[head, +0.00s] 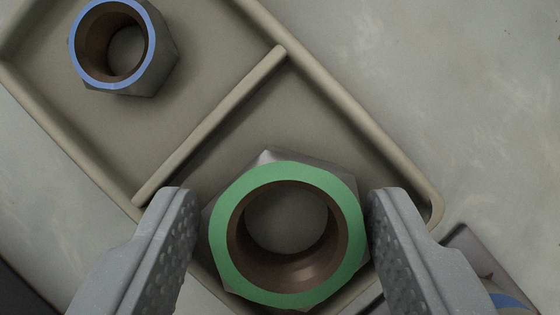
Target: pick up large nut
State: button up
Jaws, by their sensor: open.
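The large nut (232,235) has a green ring on its upper face and a brown bore. It lies in the near compartment of a beige tray (345,112). My gripper (283,225) is open, with one grey finger on the left side of the nut and one on the right. The right finger is very close to the nut; I cannot tell if it touches. A narrow gap shows at the left finger. The fingers hide parts of the tray's near end.
A smaller nut (160,62) with a blue ring lies in the tray's far compartment. A low divider (212,125) separates the compartments. A dark object with a blue and tan mark (490,275) is at the lower right. The grey surface at the upper right is clear.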

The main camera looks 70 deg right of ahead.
jog(key=shift+c, duration=0.3)
jog(key=c, duration=1)
jog(key=shift+r, duration=0.15)
